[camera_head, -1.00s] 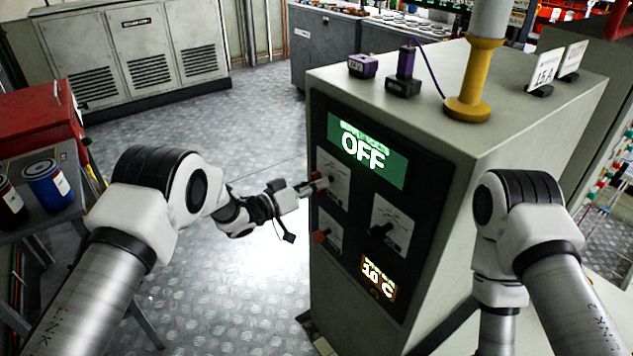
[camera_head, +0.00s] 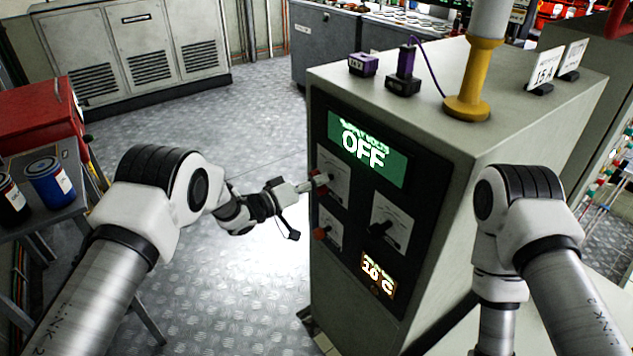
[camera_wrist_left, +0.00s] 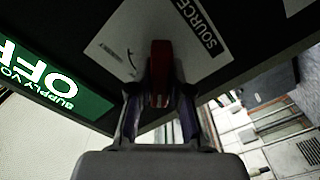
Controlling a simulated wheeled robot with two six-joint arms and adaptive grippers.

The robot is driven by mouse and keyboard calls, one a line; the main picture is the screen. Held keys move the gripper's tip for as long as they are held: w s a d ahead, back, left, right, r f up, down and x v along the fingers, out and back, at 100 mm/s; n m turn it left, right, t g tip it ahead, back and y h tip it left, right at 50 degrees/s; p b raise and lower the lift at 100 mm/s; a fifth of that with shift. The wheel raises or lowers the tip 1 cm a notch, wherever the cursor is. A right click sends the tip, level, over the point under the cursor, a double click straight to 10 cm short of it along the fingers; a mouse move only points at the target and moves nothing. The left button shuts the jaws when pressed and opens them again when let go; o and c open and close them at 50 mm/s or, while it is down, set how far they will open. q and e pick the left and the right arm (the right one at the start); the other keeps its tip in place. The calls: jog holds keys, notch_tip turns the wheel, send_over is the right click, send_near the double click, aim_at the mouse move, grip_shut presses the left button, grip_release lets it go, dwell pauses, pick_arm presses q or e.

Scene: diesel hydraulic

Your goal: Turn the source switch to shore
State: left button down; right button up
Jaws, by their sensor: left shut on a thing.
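The source switch is a red handle (camera_wrist_left: 160,72) on a white plate marked SOURCE (camera_wrist_left: 185,35) in the left wrist view. In the head view its plate (camera_head: 338,180) is at the upper left of the cabinet's dark front panel. My left gripper (camera_wrist_left: 160,100) is shut on the red handle, one finger on each side. In the head view the left gripper (camera_head: 310,185) reaches the handle from the left. The display (camera_head: 367,149) above reads OFF. My right arm shows at the right; its gripper is out of view.
A second red knob (camera_head: 320,233) sits below the source switch, and a black knob (camera_head: 380,229) to its right. A small lit display (camera_head: 378,275) is lower down. A yellow post (camera_head: 468,95) stands on the cabinet top. Open floor (camera_head: 220,290) lies left of the cabinet.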

pick_arm(q)
jog(key=c, duration=1.1)
grip_release()
jog(key=shift+w+a+r, duration=0.1)
jog(key=shift+r, duration=0.1)
jog(key=shift+f, duration=0.1)
jog(key=v, duration=1.2)
